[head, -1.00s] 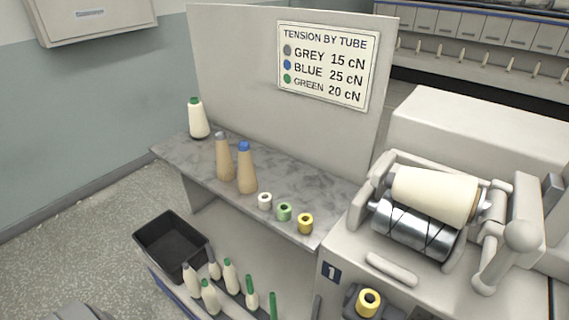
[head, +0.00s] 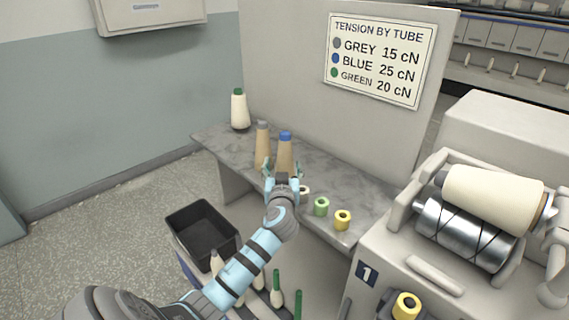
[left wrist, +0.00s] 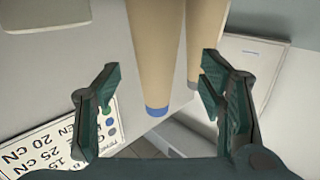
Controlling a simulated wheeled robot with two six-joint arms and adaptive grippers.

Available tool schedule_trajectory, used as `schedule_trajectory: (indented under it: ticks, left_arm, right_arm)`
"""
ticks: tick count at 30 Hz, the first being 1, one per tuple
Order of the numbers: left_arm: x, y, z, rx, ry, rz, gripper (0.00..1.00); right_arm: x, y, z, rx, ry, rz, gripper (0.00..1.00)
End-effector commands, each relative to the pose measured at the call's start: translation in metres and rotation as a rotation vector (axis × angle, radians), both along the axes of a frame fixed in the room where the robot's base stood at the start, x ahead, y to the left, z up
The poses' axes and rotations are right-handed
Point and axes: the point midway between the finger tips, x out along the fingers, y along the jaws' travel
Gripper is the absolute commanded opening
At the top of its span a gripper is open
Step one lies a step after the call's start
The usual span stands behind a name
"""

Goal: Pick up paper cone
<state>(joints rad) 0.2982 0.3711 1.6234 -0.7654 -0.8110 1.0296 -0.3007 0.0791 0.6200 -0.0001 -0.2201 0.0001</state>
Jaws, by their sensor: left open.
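Two tan paper cones stand upright on the grey shelf (head: 340,185). One has a blue tip (head: 285,148) and the other, to its left, has a grey tip (head: 262,140). My left gripper (head: 283,170) is open in front of the blue-tipped cone and partly hides its lower part. In the left wrist view, the blue-tipped cone (left wrist: 154,60) shows between the two spread fingers (left wrist: 158,85). The grey-tipped cone (left wrist: 199,40) lies near the right finger there. I see no grip on either cone. My right gripper is not in view.
A white cone with a green top (head: 240,110) stands at the shelf's far left. Small green (head: 321,206) and yellow (head: 343,219) tubes stand to the right; a pale one is partly hidden. The panel with the tension sign (head: 378,60) rises behind. A black bin (head: 185,240) sits below.

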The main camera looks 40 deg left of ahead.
Motion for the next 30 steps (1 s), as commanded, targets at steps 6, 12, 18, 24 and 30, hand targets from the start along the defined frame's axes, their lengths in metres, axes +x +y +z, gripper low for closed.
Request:
schedule_trajectory:
  ticks: [6, 12, 18, 24, 30]
  left_arm:
    - [0.023, 0.017, 0.010, 0.001, -0.001, 0.001, 0.64]
    - [0.048, 0.035, 0.010, -0.001, 0.002, -0.001, 0.64]
    - [0.049, 0.036, 0.011, -0.001, 0.002, -0.003, 0.64]
    - [0.049, 0.035, 0.011, -0.001, 0.002, -0.003, 0.32]
    - [0.049, 0.035, 0.011, -0.001, 0.002, -0.003, 0.12]
  right_arm:
    - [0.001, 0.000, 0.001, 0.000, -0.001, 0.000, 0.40]
    - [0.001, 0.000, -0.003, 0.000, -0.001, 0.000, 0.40]
    - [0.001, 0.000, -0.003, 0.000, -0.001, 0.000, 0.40]
    - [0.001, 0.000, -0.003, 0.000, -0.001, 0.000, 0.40]
    - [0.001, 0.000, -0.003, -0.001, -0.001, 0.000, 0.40]
